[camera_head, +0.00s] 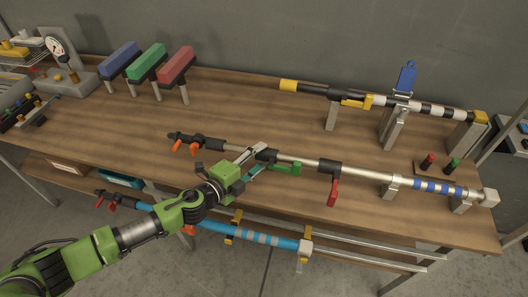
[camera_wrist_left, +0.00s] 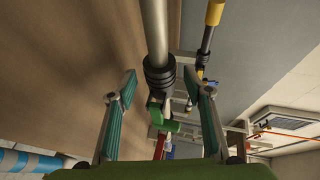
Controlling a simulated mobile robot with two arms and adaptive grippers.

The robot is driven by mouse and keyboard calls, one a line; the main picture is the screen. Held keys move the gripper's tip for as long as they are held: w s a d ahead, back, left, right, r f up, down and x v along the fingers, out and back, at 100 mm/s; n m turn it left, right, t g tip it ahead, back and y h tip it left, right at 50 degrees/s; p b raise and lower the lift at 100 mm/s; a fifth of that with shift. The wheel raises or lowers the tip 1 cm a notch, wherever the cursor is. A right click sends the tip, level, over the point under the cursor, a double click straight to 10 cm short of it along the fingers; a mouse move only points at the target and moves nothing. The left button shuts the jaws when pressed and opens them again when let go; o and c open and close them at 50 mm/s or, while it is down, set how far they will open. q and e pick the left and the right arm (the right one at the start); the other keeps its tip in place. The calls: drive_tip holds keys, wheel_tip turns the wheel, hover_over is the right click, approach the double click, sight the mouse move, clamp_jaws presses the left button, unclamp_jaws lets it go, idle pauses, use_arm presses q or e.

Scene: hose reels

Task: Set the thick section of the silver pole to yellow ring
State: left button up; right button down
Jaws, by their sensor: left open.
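The silver pole (camera_head: 300,159) lies across the front of the wooden bench, slanting down to the right. It has a black collar (camera_head: 265,154) with a green lever (camera_head: 284,168), another black collar with a red lever (camera_head: 332,192), and blue bands (camera_head: 437,187) near its right end. I cannot make out a yellow ring on it. My left gripper (camera_head: 258,160) is open at the green-lever collar. In the left wrist view, this collar (camera_wrist_left: 158,75) and green lever (camera_wrist_left: 163,124) show between the spread fingers (camera_wrist_left: 160,80); I cannot tell whether they touch. My right gripper is out of view.
A black-and-white pole (camera_head: 435,109) with yellow parts rests on stands behind. A blue pole (camera_head: 215,229) hangs below the bench front. Blue, green and red blocks (camera_head: 147,62) stand at the back left. The bench middle is mostly clear.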

sight(213, 148)
use_arm(q)
drive_tip(key=shift+x, duration=1.65)
clamp_jaws()
drive_tip(key=w+a+b, duration=0.1)
drive_tip(key=a, duration=0.3)
drive_tip(key=a+b, duration=0.1)
drive_tip(key=a, duration=0.4)
drive_tip(key=w+a+b, duration=0.1)
drive_tip(key=a, duration=0.4)
drive_tip(key=shift+w+a+f+b, duration=0.15)
drive_tip(key=shift+w+b, duration=0.15)
drive_tip(key=shift+w, duration=0.05)
drive_tip(key=shift+a, duration=0.3)
unclamp_jaws()
